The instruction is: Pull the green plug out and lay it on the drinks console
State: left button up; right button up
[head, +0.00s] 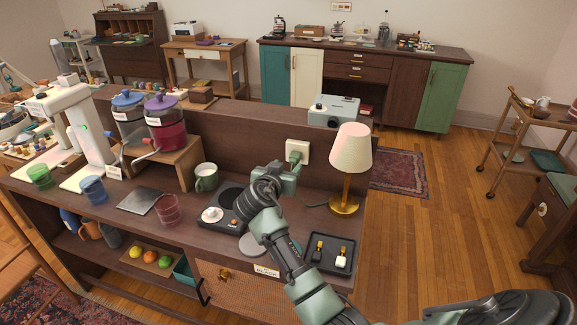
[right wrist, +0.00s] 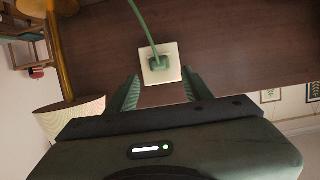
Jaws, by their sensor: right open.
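The green plug (head: 295,158) sits in a white wall-type socket (head: 304,149) on the upright back panel of the dark wooden drinks console (head: 318,217). A green cord runs from it toward the lamp. My right gripper (head: 286,174) is just in front of the socket, partly hiding the plug in the head view. In the right wrist view, the plug (right wrist: 159,62) shows against the square socket plate (right wrist: 147,76). The right gripper's fingers (right wrist: 161,90) are apart, one on each side of the plate, with nothing between them. My left gripper is not in view.
A lamp (head: 350,150) with a brass base stands right of the socket. A green mug (head: 206,177), a black scale-like device (head: 222,222) and a black tray (head: 330,253) with small items are close by. Drink dispensers (head: 165,125) stand to the left.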

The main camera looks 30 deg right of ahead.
aim_at(292, 162)
jog(key=b+x, duration=0.1)
jog(key=x, duration=0.1)
jog(key=shift+w+d+f, duration=0.15)
jog(key=shift+d+f, duration=0.05)
jog(key=shift+d, duration=0.05)
jog(key=b+x, duration=0.3)
jog(key=x, duration=0.1)
jog(key=shift+w+d+f, duration=0.15)
jog(key=shift+d, duration=0.05)
jog(key=shift+w+d+f+b, duration=0.1)
jog(key=shift+w+d+b, duration=0.25)
jog(key=shift+b, duration=0.1)
jog(key=c, duration=1)
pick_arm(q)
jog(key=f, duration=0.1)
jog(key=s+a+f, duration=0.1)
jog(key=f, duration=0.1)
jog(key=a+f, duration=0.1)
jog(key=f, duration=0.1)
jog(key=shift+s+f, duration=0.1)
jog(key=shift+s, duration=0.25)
pick_arm(e)
jog(key=o, duration=1)
jog(key=shift+o, duration=0.2)
